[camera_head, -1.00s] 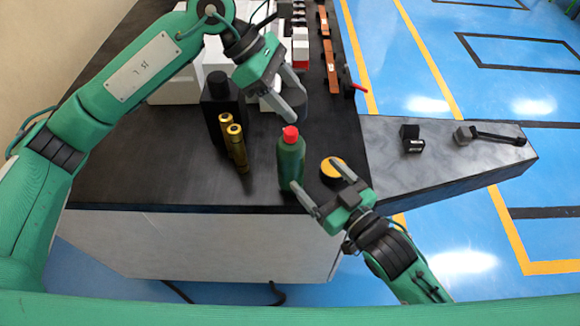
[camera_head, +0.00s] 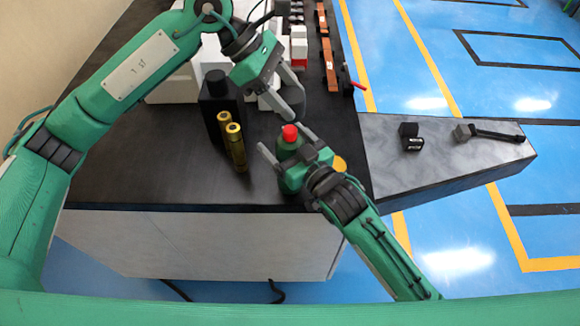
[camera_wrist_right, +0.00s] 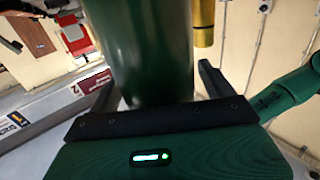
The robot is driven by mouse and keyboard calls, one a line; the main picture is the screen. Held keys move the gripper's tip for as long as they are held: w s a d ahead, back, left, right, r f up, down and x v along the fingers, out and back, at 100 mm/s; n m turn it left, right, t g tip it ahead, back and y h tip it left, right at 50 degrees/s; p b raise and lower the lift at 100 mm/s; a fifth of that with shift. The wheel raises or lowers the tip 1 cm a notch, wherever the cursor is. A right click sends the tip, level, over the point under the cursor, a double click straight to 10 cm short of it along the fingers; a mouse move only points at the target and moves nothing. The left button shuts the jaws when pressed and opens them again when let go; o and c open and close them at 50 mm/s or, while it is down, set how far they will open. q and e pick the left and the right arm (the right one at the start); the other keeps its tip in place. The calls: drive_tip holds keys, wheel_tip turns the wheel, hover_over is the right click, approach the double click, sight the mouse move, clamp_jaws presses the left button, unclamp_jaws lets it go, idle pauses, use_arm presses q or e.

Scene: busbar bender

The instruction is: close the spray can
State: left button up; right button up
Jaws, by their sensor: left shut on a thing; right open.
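The green spray can (camera_head: 287,150) with a red top (camera_head: 290,132) stands upright near the front edge of the table. My right gripper (camera_head: 285,139) is open, with one finger on each side of the can. In the right wrist view the can's green body (camera_wrist_right: 143,50) fills the space between the open fingers; contact cannot be told. My left gripper (camera_head: 282,105) is shut on a dark grey cap-like piece (camera_head: 294,95), held above and behind the can. The gripper's fingers partly hide that piece.
A grey side table (camera_head: 440,170) holds small black items.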

sight(290, 130)
drive_tip(key=shift+c, duration=0.4)
drive_tip(key=c, duration=1.4)
use_arm(q)
drive_tip(key=shift+f, duration=2.45)
drive_tip(key=shift+f, duration=0.9)
drive_tip(key=shift+f, duration=0.7)
drive_tip(key=o, duration=1)
drive_tip(key=shift+o, duration=0.2)
